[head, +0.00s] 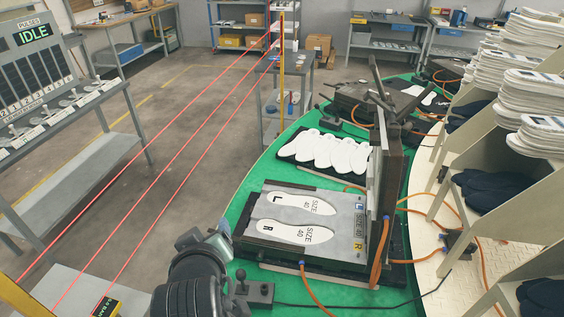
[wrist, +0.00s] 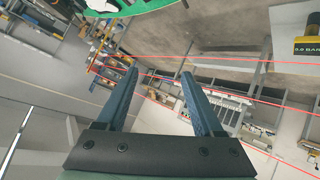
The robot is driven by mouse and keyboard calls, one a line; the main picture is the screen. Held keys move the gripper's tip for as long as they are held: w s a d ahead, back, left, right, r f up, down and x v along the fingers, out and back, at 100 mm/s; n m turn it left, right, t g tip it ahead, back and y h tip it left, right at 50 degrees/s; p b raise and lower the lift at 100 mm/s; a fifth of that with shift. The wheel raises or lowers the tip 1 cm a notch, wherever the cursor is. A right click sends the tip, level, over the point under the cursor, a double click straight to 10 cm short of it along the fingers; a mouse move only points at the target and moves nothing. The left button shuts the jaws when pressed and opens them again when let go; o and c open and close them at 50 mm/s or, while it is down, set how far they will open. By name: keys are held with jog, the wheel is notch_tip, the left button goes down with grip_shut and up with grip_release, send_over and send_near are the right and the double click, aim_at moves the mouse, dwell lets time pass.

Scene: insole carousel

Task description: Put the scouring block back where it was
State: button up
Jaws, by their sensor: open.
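I cannot make out the scouring block for certain in either view. My gripper (wrist: 158,74) shows in the wrist view with its two blue-grey fingers spread apart and nothing between them. In the head view my dark arm rises at the bottom middle, left of the near mould plate (head: 294,204), and the fingers cannot be made out. The plate carries two white insole shapes marked L and R, size 40. Its dark hinged lid (head: 381,170) stands upright at its right side.
The green carousel (head: 246,176) holds several stations with orange hoses. Red beams cross the floor on the left, beside a yellow post (head: 281,70). A panel (head: 38,65) reads IDLE. Insole stacks (head: 534,90) stand on racks at right. A small cart (head: 290,75) holds small items.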

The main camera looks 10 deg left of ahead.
jog(key=w+d+r+m+t, duration=0.2)
jog(key=d+r+t, duration=0.1)
jog(key=r, duration=0.6)
jog(key=w+d+r+m+t, duration=0.1)
jog(key=w+d+r+t, duration=0.15)
jog(key=r, duration=0.65)
jog(key=s+d+r+m+t+h, duration=0.1)
jog(key=s+d+r+m+t, duration=0.1)
jog(key=r, duration=0.7)
jog(key=s+d+r+m+t+h, duration=0.1)
jog(key=s+d+r+m+t, duration=0.1)
jog(key=s+d+r+t, duration=0.3)
jog(key=s+d+r+m+t+h, duration=0.2)
jog(key=s+d+r+t, duration=0.2)
jog(key=r, duration=0.9)
jog(key=shift+s+d+r, duration=0.25)
jog(key=shift+s+d, duration=0.7)
jog(key=shift+s, duration=0.1)
